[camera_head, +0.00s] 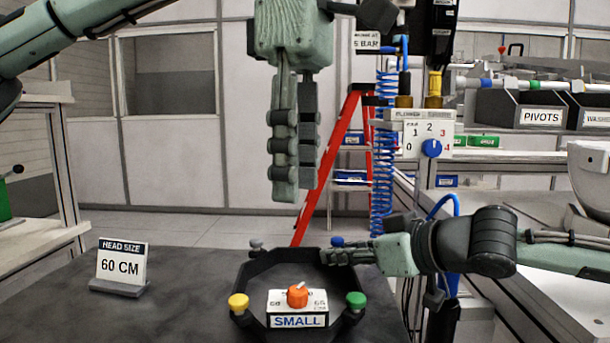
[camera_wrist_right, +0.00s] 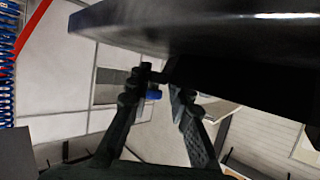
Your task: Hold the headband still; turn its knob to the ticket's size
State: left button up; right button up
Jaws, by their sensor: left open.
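The black many-sided headband (camera_head: 243,287) lies on the dark table. An orange knob (camera_head: 298,296) with a pale mark sits on the plate. The ticket (camera_head: 121,263) at the left reads HEAD SIZE 60 CM. My left gripper (camera_head: 292,193) hangs above and behind the knob, fingers down, open and empty. My right gripper (camera_head: 335,255) is at the headband's back right rim; in the right wrist view its fingertips (camera_wrist_right: 163,82) close on the dark band.
Yellow (camera_head: 238,303), green (camera_head: 356,300), grey (camera_head: 256,245) and blue (camera_head: 337,242) pegs stand at the headband's corners. The table between ticket and headband is clear.

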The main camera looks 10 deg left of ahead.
jog(key=o, duration=0.5)
jog(key=shift+d, duration=0.1)
jog(key=p+v, duration=0.5)
jog(key=v, duration=1.4)
jog(key=shift+r, duration=0.15)
